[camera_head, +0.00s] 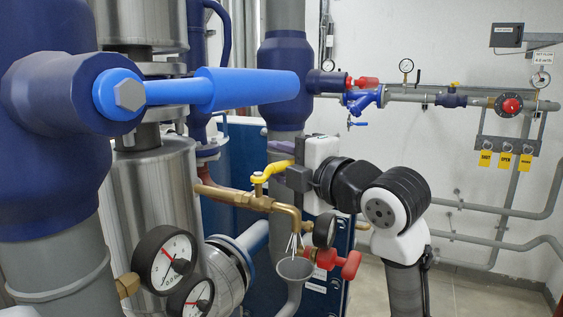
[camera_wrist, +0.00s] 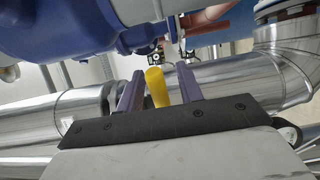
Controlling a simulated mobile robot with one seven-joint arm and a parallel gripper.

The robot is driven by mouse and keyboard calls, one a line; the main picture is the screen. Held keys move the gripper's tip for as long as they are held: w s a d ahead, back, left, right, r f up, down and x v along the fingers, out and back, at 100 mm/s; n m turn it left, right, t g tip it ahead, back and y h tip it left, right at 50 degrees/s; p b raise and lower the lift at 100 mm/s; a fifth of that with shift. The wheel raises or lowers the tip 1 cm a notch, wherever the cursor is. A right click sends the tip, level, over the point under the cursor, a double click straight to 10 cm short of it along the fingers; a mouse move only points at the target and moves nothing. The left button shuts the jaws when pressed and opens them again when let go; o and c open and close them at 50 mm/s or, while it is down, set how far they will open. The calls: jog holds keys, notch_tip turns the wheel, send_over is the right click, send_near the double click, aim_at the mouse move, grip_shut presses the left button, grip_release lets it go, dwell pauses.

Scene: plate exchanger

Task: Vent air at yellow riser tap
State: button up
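The yellow tap lever (camera_head: 270,172) sits on a brass tap (camera_head: 252,200) on the riser, in the middle of the head view. The spout bends down over a grey funnel (camera_head: 295,268). Thin pale lines run between spout and funnel; I cannot tell whether they are water or wire. My gripper (camera_head: 291,173) is at the lever's right end. In the wrist view the yellow lever (camera_wrist: 157,87) stands between the two fingers of my gripper (camera_wrist: 159,88), with gaps visible on both sides. The fingers are open. The lever's far end is partly hidden in the head view.
A large blue lever (camera_head: 250,88) crosses above the tap. Pressure gauges (camera_head: 167,261) stand at the lower left. A red handle (camera_head: 349,265) and small gauge (camera_head: 324,231) are right of the funnel. Wall pipes, a red-handled valve (camera_head: 511,104) and yellow tags (camera_head: 506,160) are behind.

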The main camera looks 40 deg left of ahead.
jog(key=shift+d, duration=0.1)
jog(key=s+d+b, duration=0.2)
jog(key=d+b, duration=0.1)
jog(key=d, duration=1)
jog(key=shift+d, duration=0.2)
jog(key=shift+s, duration=0.1)
